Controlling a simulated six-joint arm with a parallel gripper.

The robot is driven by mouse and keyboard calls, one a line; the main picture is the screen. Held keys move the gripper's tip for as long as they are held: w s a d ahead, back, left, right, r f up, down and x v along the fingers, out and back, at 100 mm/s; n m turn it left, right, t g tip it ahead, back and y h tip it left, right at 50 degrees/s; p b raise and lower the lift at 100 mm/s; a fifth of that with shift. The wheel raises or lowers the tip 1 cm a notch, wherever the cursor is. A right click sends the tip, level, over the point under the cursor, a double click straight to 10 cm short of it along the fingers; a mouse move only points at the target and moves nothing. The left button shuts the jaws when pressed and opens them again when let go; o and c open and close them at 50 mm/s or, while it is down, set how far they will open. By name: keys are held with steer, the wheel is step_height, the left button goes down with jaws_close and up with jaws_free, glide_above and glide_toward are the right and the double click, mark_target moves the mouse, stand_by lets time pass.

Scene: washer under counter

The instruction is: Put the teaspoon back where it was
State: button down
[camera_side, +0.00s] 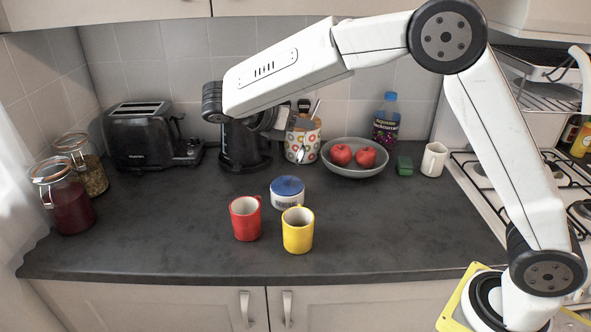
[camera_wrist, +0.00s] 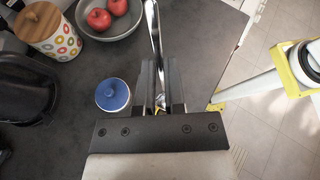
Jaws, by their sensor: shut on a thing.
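In the wrist view the silver teaspoon (camera_wrist: 156,38) is between the two dark fingers of my gripper (camera_wrist: 161,80). The gripper is shut on it, and the spoon reaches past the fingertips toward the top of the picture. In the side view my gripper is held above the back of the counter, in front of the dotted pot (camera_side: 293,148), partly hiding it. Thin pieces show near the pot, but I cannot tell which are spoon. A red mug (camera_side: 245,223) and a yellow mug (camera_side: 298,236) stand near the counter's front.
A blue-lidded jar (camera_side: 287,189) stands behind the mugs. A grey bowl (camera_side: 352,171) of red apples, a green sponge (camera_side: 404,165) and a white mug (camera_side: 434,159) are to the right. A toaster (camera_side: 147,137) and glass jars (camera_side: 64,203) stand left. The counter's left-centre is clear.

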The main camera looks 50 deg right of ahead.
steer(key=s+d+m+y, duration=0.6)
steer(key=s+m+y, duration=0.4)
steer(key=m+y, duration=0.25)
step_height(320, 180, down, 18)
steer(key=t, duration=0.3)
steer(key=shift+w+a, duration=0.15)
steer(key=shift+a, duration=0.15)
steer(key=shift+f, duration=0.15)
glide_above(345, 239)
steer(key=shift+f, duration=2.15)
steer(key=shift+f, duration=1.75)
steer(key=shift+f, duration=0.15)
